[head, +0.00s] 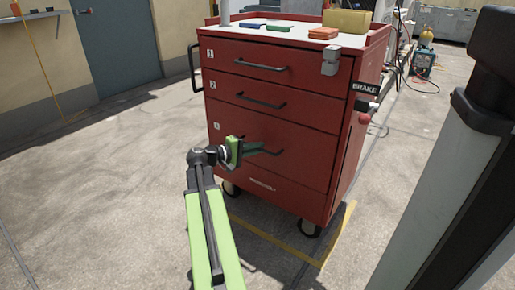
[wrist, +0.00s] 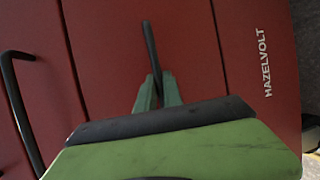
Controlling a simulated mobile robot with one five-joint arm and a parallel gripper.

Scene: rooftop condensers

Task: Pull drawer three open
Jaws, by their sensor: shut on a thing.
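The red cabinet (head: 350,150) has numbered drawers with dark bar handles. Drawer three (head: 300,148), marked 3, is the third from the top, and its front looks flush with the cabinet. My gripper (head: 252,148) is at its front, shut on drawer three's handle (head: 270,152). In the wrist view the green fingers (wrist: 158,92) close around one end of that handle (wrist: 150,45), and the rest of the bar sticks out beyond them. Part of the handle is hidden by the fingers.
Drawer two's handle (head: 260,101) is just above, and it also shows in the wrist view (wrist: 20,110). A brake lever (head: 366,88) is on the cabinet's right side. The cabinet stands on casters (head: 309,229). The concrete floor (head: 120,190) in front and left is clear.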

